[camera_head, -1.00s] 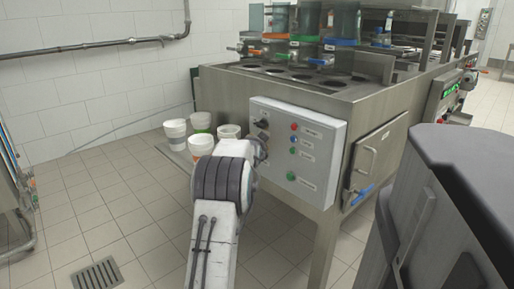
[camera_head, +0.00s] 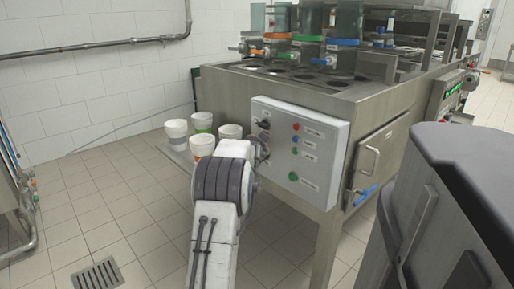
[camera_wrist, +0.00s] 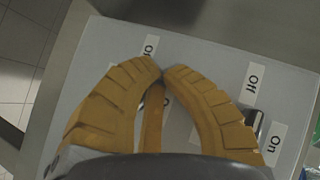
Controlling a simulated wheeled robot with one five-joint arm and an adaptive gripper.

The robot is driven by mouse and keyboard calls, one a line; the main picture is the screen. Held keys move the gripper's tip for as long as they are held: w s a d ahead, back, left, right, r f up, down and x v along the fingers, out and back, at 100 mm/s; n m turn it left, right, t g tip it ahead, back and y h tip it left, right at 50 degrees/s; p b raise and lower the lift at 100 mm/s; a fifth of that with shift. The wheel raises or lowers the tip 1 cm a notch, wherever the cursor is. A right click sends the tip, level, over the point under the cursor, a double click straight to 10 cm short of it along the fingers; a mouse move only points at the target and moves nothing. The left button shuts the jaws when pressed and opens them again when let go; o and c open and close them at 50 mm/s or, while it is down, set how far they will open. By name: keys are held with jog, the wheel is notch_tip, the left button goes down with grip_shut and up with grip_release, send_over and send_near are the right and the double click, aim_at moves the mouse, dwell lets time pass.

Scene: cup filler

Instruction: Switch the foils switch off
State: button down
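The grey control panel (camera_head: 322,135) is on the front of the steel machine, with dark switches (camera_head: 264,125) on its left side. In the wrist view my gripper (camera_wrist: 162,72) is just over the panel (camera_wrist: 105,60), its yellow fingertips brought together and nothing visible between them. An "Off" label (camera_wrist: 252,83) and an "On" label (camera_wrist: 275,142) lie right of the fingers, with a dark switch (camera_wrist: 254,119) partly hidden between them. Another label (camera_wrist: 148,47), partly covered, is by the left fingertip. Which switch is the foils one cannot be read.
White cups (camera_head: 202,145) stand on a ledge left of the panel. A door with a blue handle (camera_head: 365,195) is to the right. The tiled floor at left is open.

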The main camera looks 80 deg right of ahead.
jog(key=shift+r, duration=0.15)
jog(key=shift+r+p, duration=0.55)
jog(key=shift+r, duration=0.15)
jog(key=v, duration=1.2)
jog(key=shift+f, duration=0.1)
